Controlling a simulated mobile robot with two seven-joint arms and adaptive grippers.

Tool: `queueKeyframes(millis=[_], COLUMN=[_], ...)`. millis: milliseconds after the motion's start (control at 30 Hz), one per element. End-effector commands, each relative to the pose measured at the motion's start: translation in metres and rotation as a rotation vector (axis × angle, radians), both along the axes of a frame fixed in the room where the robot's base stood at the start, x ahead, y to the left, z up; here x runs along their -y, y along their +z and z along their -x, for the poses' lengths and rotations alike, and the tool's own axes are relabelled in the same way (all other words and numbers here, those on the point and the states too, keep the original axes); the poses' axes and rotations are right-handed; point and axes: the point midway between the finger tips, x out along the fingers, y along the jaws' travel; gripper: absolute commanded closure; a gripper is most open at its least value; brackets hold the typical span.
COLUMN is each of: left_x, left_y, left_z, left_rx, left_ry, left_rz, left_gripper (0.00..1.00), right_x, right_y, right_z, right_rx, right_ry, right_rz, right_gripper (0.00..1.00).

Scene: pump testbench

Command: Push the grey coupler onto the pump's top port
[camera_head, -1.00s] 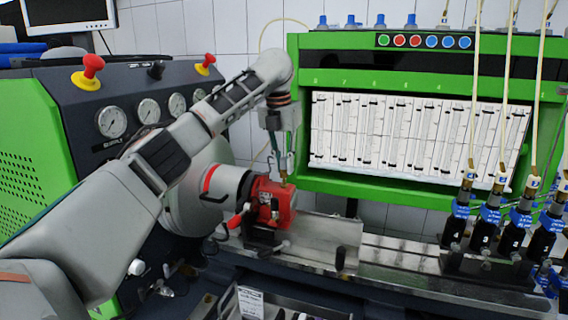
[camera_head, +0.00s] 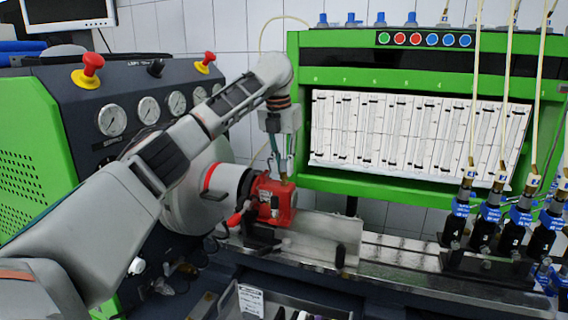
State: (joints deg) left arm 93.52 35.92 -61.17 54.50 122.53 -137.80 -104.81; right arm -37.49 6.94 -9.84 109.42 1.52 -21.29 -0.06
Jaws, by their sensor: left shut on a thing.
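The red pump (camera_head: 273,203) is mounted on the bench at the centre, in front of the grey drive housing. My left gripper (camera_head: 281,174) points down directly over the pump's top. It is shut on the coupler (camera_head: 283,177), which is small, mostly covered by the fingers, and lined up above the top port. A thin teal hose (camera_head: 274,146) runs up from it between the fingers. Whether the coupler is seated on the port or just touching it is too small to tell. My right gripper is not in view.
The green flow-meter panel (camera_head: 420,130) stands behind the pump. Several black injectors with blue collars (camera_head: 487,227) and pale hoses stand at the right. The metal bench rail (camera_head: 395,254) between them and the pump is mostly clear. A grey tray (camera_head: 290,303) sits below.

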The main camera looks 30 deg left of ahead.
Motion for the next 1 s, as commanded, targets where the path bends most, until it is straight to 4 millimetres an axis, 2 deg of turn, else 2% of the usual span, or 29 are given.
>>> queueKeyframes(millis=[1000], left_x=[0.0004], left_y=[-0.0105], left_z=[0.0001], left_rx=[0.000], left_ry=[-0.001], left_rz=[0.000], left_gripper=[1.00], right_x=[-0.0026], right_y=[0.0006], right_z=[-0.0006], right_rx=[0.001], right_ry=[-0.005], right_rz=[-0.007], right_gripper=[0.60])
